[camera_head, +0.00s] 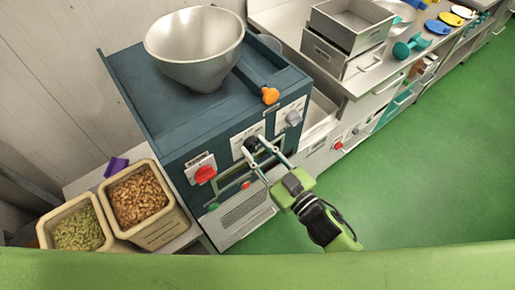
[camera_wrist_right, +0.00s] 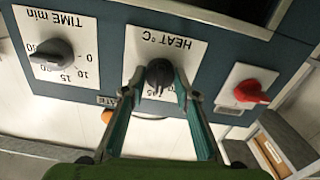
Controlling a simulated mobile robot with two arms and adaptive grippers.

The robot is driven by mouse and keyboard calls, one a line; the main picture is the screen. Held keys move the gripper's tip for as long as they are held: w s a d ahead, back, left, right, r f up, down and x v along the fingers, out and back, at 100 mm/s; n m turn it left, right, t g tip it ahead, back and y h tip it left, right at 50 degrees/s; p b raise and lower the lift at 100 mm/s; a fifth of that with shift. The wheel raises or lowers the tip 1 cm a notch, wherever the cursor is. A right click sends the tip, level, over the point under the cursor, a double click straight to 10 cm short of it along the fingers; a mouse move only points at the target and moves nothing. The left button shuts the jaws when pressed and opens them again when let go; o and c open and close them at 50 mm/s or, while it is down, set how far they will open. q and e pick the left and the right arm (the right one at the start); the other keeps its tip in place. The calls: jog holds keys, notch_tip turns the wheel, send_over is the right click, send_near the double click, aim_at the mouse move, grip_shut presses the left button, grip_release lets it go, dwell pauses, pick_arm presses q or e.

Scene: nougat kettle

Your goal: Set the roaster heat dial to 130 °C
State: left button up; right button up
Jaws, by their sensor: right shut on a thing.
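The roaster (camera_head: 180,125) is a dark blue box with a front panel. Its heat dial (camera_head: 250,144) is a black knob on a white plate in the middle of the panel. In the wrist view the plate, lettered HEAT °C, is upside down and the heat dial (camera_wrist_right: 159,74) is at the centre. My right gripper (camera_head: 256,153) has its fingers on either side of the dial and is shut on it; its fingertips also show in the wrist view (camera_wrist_right: 158,92). Most of the scale is hidden by the fingers, so I cannot read the setting. My left gripper is not in view.
A grey time dial (camera_head: 293,118) and a red switch (camera_head: 205,174) flank the heat dial. A steel bowl (camera_head: 195,50) and an orange-knobbed handle (camera_head: 270,96) are on top. Bins of nuts (camera_head: 138,196) and green pieces (camera_head: 78,230) stand left. Green floor (camera_head: 420,170) is clear at right.

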jog(key=n, duration=0.4)
jog(key=shift+n, duration=2.1)
jog(key=o, duration=1.1)
jog(key=v, duration=1.2)
